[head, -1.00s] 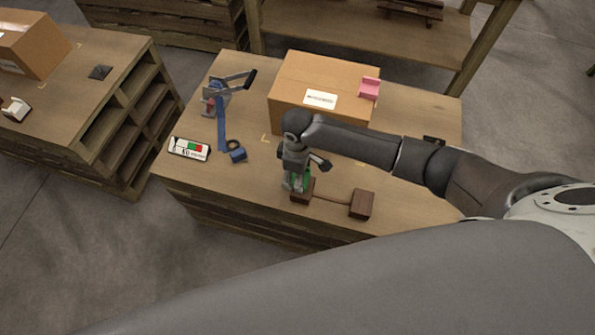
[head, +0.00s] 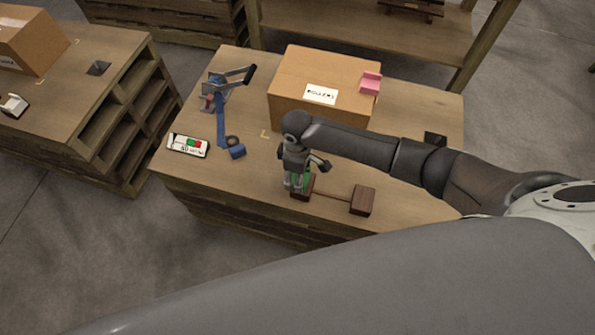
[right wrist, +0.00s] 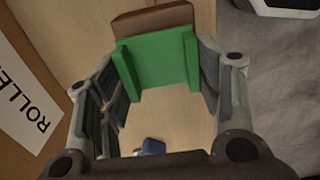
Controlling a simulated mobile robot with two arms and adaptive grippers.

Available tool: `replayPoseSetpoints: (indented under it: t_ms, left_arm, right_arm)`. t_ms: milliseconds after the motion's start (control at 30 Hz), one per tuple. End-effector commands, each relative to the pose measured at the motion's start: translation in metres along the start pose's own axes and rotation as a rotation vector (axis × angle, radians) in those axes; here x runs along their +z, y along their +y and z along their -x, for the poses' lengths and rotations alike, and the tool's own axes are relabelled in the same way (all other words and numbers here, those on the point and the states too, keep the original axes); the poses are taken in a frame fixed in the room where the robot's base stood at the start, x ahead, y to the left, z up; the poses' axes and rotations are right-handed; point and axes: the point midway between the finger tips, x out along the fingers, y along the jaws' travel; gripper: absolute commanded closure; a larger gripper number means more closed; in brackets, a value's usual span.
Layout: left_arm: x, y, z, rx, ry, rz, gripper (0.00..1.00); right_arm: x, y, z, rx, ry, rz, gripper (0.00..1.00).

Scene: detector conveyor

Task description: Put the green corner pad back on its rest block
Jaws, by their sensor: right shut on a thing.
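The green corner pad (right wrist: 160,62) is between the fingers of my right gripper (right wrist: 158,75) in the right wrist view, and the fingers are shut on it. In the head view a little of the pad (head: 307,180) shows beside my right gripper (head: 297,187). My left gripper is not in view.
A cardboard box (head: 320,83) with a pink corner piece (head: 371,83) stands behind my right arm. A strap tensioner (head: 222,90) with blue strap and a small display box (head: 188,145) lie left.

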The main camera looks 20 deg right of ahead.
Motion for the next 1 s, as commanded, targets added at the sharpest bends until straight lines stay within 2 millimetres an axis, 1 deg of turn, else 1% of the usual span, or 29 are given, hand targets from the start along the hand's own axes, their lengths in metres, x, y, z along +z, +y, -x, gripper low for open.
replayPoseSetpoints:
  t_ms: [567, 600, 700, 800, 1000]
  left_arm:
    - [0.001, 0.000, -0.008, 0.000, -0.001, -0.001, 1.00]
    - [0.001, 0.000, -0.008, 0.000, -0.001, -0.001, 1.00]
    - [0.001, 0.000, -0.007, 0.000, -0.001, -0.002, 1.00]
    - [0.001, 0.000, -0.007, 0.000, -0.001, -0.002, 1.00]
    - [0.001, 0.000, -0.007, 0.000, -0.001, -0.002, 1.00]
  right_arm:
    - [0.000, 0.000, -0.015, 0.000, 0.001, -0.001, 0.65]
    - [0.000, 0.000, -0.015, 0.000, 0.001, -0.001, 0.38]
    - [0.000, 0.000, -0.015, 0.000, 0.001, -0.001, 0.26]
    - [0.000, 0.000, -0.015, 0.000, 0.001, 0.000, 0.15]
    - [0.000, 0.000, -0.015, 0.000, 0.001, 0.000, 0.15]
